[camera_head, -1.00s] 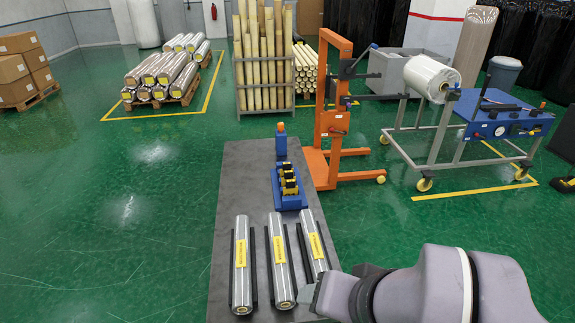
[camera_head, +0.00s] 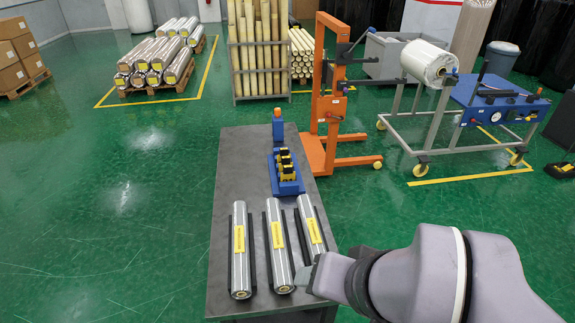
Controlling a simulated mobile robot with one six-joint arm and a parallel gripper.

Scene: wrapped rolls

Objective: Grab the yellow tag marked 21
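Several small yellow and black tags (camera_head: 284,161) stand in a row in a blue holder (camera_head: 289,187) on the dark grey table (camera_head: 235,165). Their numbers are too small to read, so I cannot tell which is marked 21. Three silver wrapped rolls lie nearer on the table, each with a yellow label: left (camera_head: 240,265), middle (camera_head: 278,255) and right (camera_head: 312,230). Their label print is unreadable too. My gripper (camera_head: 318,277) is at the near right, close to the right roll's lower end and well short of the holder. Its fingers are not clearly shown.
Black rails flank the rolls. A blue item with an orange top (camera_head: 277,127) stands behind the holder. An orange lifter (camera_head: 318,100) stands just right of the table's far end. A blue trolley (camera_head: 497,105) is further right. Green floor is free on the left.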

